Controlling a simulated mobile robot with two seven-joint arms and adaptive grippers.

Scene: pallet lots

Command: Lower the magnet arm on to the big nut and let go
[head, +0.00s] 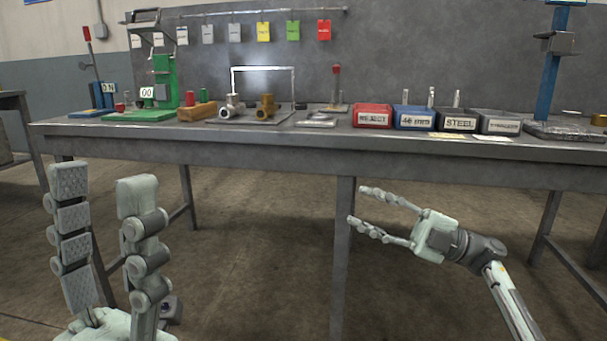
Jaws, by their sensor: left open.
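I cannot make out for sure which thing is the magnet arm. An upright rod with a red top (337,85) stands on a small base at the bench's middle. A lever with a red grip (88,40) rises at a blue block at the far left. No big nut is clear to me; the small parts on the bench are hard to tell. My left gripper (102,178) is open and empty, in front of the bench at the left, fingers pointing up. My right gripper (356,206) has its fingers apart and empty, below the bench top.
The grey bench (230,133) spans the view. On it stand a green stand (165,75), two pipe fittings on a plate, a red bin (372,116), a blue bin (413,118), dark bins and a blue column (549,75). Coloured tags hang behind. The floor before the bench is clear.

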